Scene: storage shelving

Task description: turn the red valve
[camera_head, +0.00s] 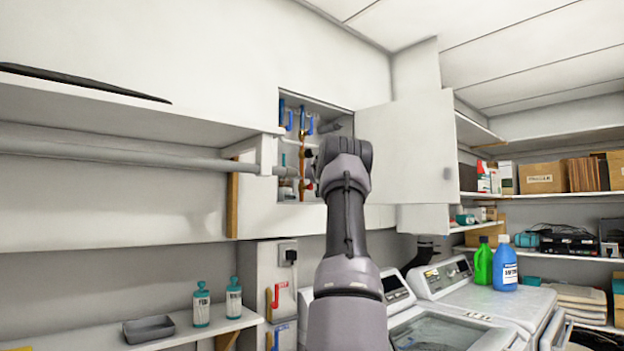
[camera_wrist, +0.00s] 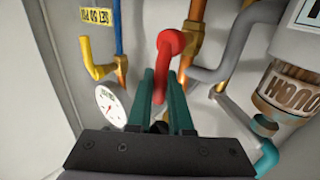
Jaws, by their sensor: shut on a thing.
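The red valve (camera_wrist: 170,42) has a curved, hook-shaped handle on a copper pipe, seen in the wrist view. My gripper (camera_wrist: 162,84) has its two teal fingers shut on the lower part of this handle, one finger on each side. In the head view my arm reaches into an open wall cabinet (camera_head: 345,110), and my gripper (camera_head: 316,170) is mostly hidden behind my wrist. The red valve is not clearly visible in that view.
A yellow handle (camera_wrist: 92,62), a white gauge (camera_wrist: 110,106), a grey pipe (camera_wrist: 240,45) and a teal pipe (camera_wrist: 266,158) crowd around the valve. The open cabinet door (camera_head: 420,150) stands right of my arm. A shelf (camera_head: 120,105) with a grey pipe lies left.

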